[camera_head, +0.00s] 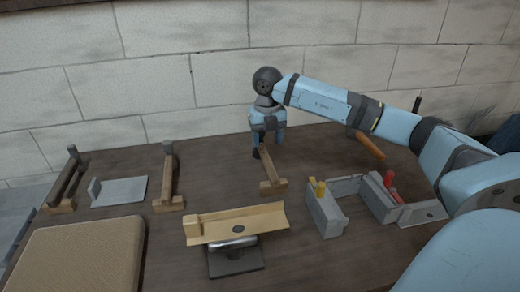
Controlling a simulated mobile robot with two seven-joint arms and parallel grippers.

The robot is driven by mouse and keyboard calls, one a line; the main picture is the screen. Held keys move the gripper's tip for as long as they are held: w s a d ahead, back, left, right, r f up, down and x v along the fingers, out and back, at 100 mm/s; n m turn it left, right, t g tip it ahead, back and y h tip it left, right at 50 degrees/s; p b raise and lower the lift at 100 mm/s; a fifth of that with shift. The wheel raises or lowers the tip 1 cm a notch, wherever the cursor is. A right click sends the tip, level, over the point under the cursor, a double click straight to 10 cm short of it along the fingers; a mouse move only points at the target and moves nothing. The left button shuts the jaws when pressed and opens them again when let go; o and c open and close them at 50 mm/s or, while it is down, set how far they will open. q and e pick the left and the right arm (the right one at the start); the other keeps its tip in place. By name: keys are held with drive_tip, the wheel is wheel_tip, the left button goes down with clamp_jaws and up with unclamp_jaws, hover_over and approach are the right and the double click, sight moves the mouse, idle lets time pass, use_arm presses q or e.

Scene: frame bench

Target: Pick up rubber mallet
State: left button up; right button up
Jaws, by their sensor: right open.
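An orange-brown rod (370,146), perhaps the rubber mallet's handle, lies slanted on the bench behind my right forearm. Its far end is close to the arm's outline, and I see no clear mallet head. My right gripper (268,148) is open, pointing down at the back of the bench, left of the rod. It is over or beside the far end of a wooden bar (271,174); I cannot tell whether it touches it. My left gripper is not in view.
Two wooden stands (168,187) (60,195) flank a grey plate (122,190) at left. A woven tan panel (75,262) lies front left. A wooden trough (236,222) sits on a metal stand in front. A grey clamp (324,212) with yellow and red parts stands right. A block wall rises behind.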

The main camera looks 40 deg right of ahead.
sight(267, 159)
wheel_tip(267, 159, down, 3)
drive_tip(key=shift+w+r, duration=0.1)
wheel_tip(267, 159, down, 5)
drive_tip(key=shift+d+f, duration=0.1)
drive_tip(key=shift+d, duration=0.05)
clamp_jaws()
